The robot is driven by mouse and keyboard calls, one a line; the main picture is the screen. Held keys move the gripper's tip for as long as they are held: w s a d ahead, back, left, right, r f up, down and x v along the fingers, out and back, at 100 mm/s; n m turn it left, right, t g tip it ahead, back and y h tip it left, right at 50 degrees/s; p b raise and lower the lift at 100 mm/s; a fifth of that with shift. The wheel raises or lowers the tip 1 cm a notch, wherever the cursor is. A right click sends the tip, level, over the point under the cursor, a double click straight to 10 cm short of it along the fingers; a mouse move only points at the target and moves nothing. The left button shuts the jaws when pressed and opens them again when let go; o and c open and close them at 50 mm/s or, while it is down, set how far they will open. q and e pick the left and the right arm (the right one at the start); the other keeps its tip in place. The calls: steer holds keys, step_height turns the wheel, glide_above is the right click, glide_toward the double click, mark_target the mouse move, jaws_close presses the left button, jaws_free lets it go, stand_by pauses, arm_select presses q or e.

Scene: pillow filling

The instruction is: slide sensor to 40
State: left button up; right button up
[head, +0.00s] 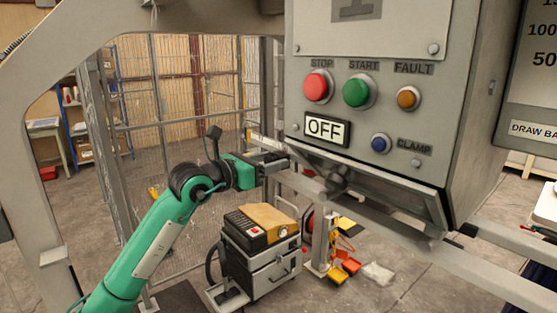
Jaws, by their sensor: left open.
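My left gripper (284,162), on the green arm from the lower left, is open just below the lower left corner of the control box (440,120). Its fingers are small and dark here, and I see nothing clearly between them. A dark knob-like part (337,180) sits on the grey rail (390,215) under the box, a little right of the gripper and apart from it. I cannot tell whether this part is the sensor. No scale or mark reading 40 can be made out. My right gripper is not in view.
A grey machine (262,250) stands below. Wire fencing (190,100) is behind.

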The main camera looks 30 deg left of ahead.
arm_select(q)
steer(key=shift+c, duration=0.4)
steer(key=c, duration=0.6)
steer(key=shift+s+d, duration=0.3)
steer(key=shift+d, duration=0.35)
steer(key=shift+s+d, duration=0.25)
steer(key=shift+d, duration=0.4)
steer(key=shift+s+d, duration=0.25)
steer(key=shift+d, duration=0.3)
steer(key=shift+s+d, duration=0.2)
steer(key=shift+d, duration=0.3)
steer(key=o, duration=0.7)
steer(key=shift+c, duration=0.2)
